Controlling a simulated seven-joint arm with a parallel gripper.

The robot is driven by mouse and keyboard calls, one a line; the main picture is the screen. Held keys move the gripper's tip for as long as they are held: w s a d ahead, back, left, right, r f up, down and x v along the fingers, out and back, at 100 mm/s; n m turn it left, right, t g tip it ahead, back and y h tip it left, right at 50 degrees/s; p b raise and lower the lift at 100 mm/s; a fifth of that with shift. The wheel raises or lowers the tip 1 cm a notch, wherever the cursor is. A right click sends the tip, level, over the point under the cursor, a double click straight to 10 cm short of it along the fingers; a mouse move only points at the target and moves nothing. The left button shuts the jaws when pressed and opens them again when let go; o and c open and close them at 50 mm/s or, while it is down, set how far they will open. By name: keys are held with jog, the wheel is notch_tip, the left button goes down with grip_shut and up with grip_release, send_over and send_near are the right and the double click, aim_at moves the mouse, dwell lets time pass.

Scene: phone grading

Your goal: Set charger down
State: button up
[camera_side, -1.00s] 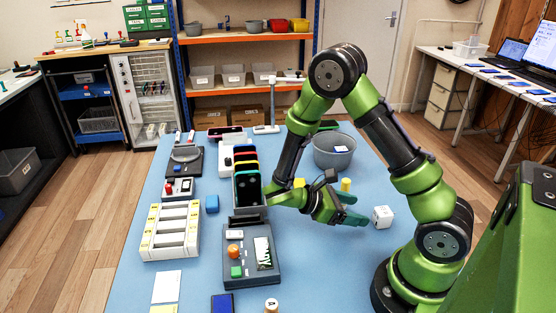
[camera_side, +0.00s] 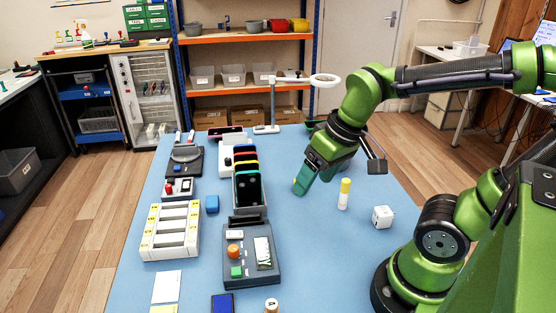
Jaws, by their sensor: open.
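The charger, a small white cube-like block (camera_side: 382,217), rests on the right part of the blue table, clear of other things. My gripper (camera_side: 318,182) is up and to the left of it, over the table behind the yellow glue stick (camera_side: 344,195). Its teal fingers point down and to the left. It is open, and I see nothing held between the fingers. The charger and my gripper are well apart. The grey bowl is mostly hidden behind my gripper.
A rack of phones (camera_side: 248,188) stands left of my gripper. A grey device with an orange knob (camera_side: 250,257) sits in front of it. A white slotted tray (camera_side: 171,231) is at the left. A ring lamp (camera_side: 326,80) stands at the back. The table's right front is clear.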

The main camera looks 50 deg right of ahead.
jog(key=r+t, duration=0.1)
jog(key=a+r+m+t, duration=0.1)
jog(key=r, duration=0.1)
jog(key=r+m+t+y, duration=0.1)
jog(key=shift+a+r+t, duration=0.15)
jog(key=shift+a+t, duration=0.1)
jog(key=shift+t, duration=0.05)
dwell(1.0)
